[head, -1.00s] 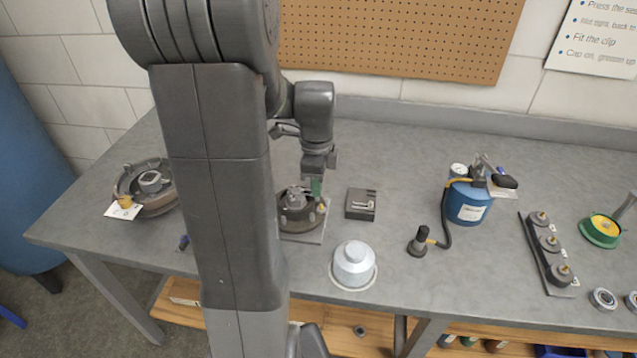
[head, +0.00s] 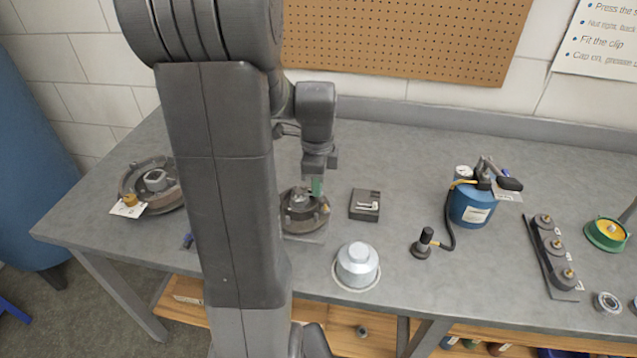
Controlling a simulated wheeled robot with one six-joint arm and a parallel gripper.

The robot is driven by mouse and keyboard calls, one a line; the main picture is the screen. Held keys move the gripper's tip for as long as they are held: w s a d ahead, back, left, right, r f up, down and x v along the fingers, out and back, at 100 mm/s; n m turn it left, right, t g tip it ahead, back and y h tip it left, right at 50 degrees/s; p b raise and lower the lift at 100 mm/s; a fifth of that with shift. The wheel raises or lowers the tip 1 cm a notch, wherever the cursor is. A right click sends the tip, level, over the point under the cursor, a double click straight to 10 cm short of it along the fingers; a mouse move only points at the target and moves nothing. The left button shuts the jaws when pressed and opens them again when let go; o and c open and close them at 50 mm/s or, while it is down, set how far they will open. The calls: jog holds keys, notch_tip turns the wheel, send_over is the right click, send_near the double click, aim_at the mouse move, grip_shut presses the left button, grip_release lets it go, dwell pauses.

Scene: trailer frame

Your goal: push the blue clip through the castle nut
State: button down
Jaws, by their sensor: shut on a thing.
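My gripper (head: 318,172) points down just above the right part of a dark round hub (head: 305,219) on the bench. It is shut on a small green piece (head: 317,187). No blue colour shows on that piece, and I cannot tell whether it is the clip. The castle nut is too small to make out clearly; a grey centre part (head: 299,198) stands up in the hub. The green piece is to the right of this centre in the picture. I cannot tell whether they touch.
A small dark box (head: 364,213) with pale pieces lies right of the hub. A grey cap (head: 357,262) stands in front of it. Another drum (head: 137,190) with a tag is at left. A blue canister (head: 470,207) with a hose stands at right.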

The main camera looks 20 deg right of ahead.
jog(key=shift+w+a+p, duration=0.3)
jog(key=shift+w+a, duration=0.25)
jog(key=shift+a, duration=0.35)
dwell(1.8)
jog(key=c, duration=1.1)
grip_release()
jog(key=shift+r+p, duration=2.9)
jog(key=shift+r, duration=0.65)
jog(key=shift+f, duration=0.15)
notch_tip(320, 180, down, 7)
jog(key=b, duration=0.6)
